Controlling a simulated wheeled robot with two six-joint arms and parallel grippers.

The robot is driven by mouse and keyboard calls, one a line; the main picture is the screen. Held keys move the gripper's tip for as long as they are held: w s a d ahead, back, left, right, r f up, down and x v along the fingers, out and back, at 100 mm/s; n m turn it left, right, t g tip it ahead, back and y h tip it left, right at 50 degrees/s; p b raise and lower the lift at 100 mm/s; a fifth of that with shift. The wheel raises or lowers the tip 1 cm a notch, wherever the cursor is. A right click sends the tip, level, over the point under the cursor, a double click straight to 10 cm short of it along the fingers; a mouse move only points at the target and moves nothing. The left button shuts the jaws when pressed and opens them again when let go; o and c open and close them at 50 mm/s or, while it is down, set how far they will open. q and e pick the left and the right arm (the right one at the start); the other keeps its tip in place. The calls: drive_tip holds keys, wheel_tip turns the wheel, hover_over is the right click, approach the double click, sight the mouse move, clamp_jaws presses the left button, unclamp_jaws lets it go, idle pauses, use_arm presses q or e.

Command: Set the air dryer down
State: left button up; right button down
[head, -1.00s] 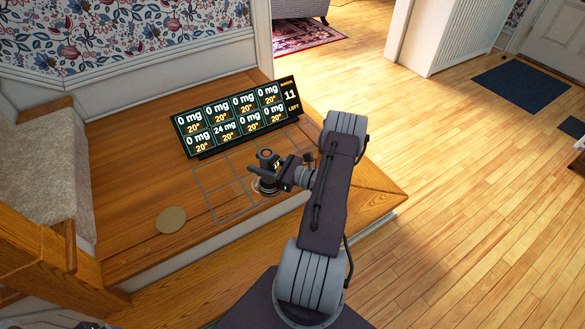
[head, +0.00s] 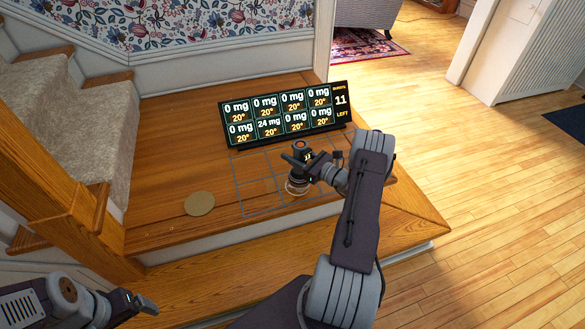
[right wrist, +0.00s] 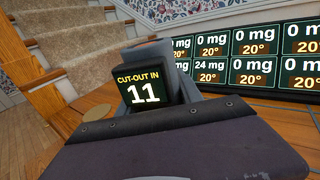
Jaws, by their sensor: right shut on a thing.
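The air dryer (head: 299,146) is a small dark unit with an orange spot on top and a pale, clear-looking round base. My right gripper (head: 314,166) is shut on it from the right. It is upright over the front part of the grid (head: 253,169) drawn on the wooden landing. I cannot tell whether its base touches the wood. In the right wrist view its small screen (right wrist: 143,91) reads "CUT-OUT IN 11". My left gripper (head: 141,303) is low at the left, away from the landing, and its jaws are unclear.
A black readout panel (head: 285,113) stands behind the grid, with one cell at 24 mg and the others at 0 mg. A flat round tan disc (head: 199,203) lies left of the grid. Carpeted stairs (head: 85,120) rise at the left. The landing's front edge drops off nearby.

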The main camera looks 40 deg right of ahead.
sight(296, 179)
drive_tip(key=shift+w+f, duration=0.2)
drive_tip(key=shift+w, duration=0.3)
wheel_tip(296, 179, down, 4)
drive_tip(key=b, duration=0.3)
drive_tip(key=shift+f, duration=0.15)
drive_tip(key=shift+r, duration=0.2)
drive_tip(key=shift+f, duration=0.1)
drive_tip(key=c, duration=0.8)
unclamp_jaws()
